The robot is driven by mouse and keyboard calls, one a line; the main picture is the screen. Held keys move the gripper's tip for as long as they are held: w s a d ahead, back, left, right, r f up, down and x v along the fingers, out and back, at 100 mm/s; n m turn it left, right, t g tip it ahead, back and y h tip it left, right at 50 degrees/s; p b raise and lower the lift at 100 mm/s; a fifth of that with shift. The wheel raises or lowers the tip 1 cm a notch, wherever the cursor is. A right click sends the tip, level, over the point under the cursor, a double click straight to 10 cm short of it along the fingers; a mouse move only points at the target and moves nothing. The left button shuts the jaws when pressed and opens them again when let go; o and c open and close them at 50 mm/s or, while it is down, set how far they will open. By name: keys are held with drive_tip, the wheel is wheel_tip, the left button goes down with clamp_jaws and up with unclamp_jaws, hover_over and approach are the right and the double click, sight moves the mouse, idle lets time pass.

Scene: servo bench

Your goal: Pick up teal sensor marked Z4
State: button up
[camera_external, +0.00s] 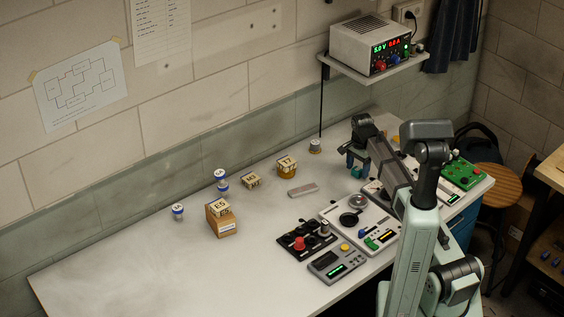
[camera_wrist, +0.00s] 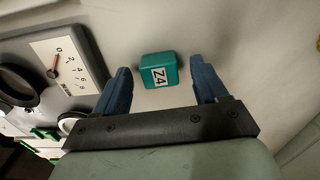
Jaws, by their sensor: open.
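The teal sensor (camera_wrist: 159,69) is a small rounded block with a white label reading Z4, turned sideways in the wrist view. It rests on the pale bench top. My gripper (camera_wrist: 160,75) is open, with one blue finger on each side of the sensor and a visible space between each finger and it. I cannot tell from the wrist view how far above the bench the fingers are. In the external view my gripper (camera_external: 356,160) is low over the back right of the bench, and a bit of the teal sensor (camera_external: 357,172) shows by the fingers.
A panel with a dial (camera_wrist: 58,65) stands close to the left finger. In the external view, control boxes (camera_external: 337,262) sit in front, and a grey bar (camera_external: 303,190), a small cylinder (camera_external: 315,146) and labelled blocks (camera_external: 221,217) lie left. The bench's left part is clear.

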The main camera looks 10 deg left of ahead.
drive_tip(key=shift+f, duration=0.4)
drive_tip(key=shift+c, duration=0.3)
drive_tip(key=c, duration=1.1)
